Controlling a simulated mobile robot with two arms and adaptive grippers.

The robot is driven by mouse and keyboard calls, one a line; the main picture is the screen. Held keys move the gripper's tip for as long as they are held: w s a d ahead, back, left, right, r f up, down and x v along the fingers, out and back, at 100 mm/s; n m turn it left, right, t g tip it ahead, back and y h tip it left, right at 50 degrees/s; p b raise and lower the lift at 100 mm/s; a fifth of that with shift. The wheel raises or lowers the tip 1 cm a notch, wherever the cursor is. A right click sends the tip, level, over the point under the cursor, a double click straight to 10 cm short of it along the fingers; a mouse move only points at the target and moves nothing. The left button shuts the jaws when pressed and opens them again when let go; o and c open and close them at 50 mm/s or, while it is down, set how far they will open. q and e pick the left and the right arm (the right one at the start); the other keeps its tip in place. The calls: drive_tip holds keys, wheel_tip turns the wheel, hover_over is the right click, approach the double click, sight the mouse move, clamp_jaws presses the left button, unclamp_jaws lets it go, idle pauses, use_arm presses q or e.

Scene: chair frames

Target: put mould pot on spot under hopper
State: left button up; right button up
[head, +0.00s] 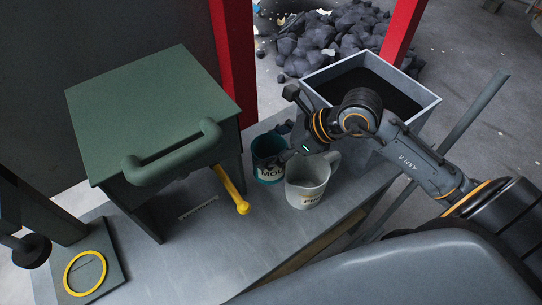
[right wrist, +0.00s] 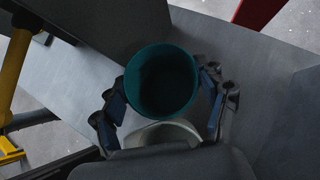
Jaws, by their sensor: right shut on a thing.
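The head view shows this gripper (head: 290,148) partly covering the pot. The area beneath the hopper is mostly hidden by its body.
A white lettered pot (head: 308,185) stands close to the mould pot's right. A yellow lever (head: 230,190) sticks out from the hopper. A plate with a yellow ring (head: 86,273) lies at lower left. A grey bin (head: 425,110) of dark material stands behind.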

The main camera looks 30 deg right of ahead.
drive_tip(key=shift+f, duration=0.25)
wheel_tip(320, 180, down, 3)
drive_tip(key=shift+f, duration=0.6)
drive_tip(key=o, duration=1.4)
drive_tip(key=shift+r, duration=0.1)
use_arm(q)
drive_tip(key=shift+s+d, duration=0.1)
drive_tip(key=shift+s, duration=0.45)
use_arm(e)
drive_tip(key=shift+o, duration=0.2)
use_arm(q)
drive_tip(key=shift+w, duration=0.1)
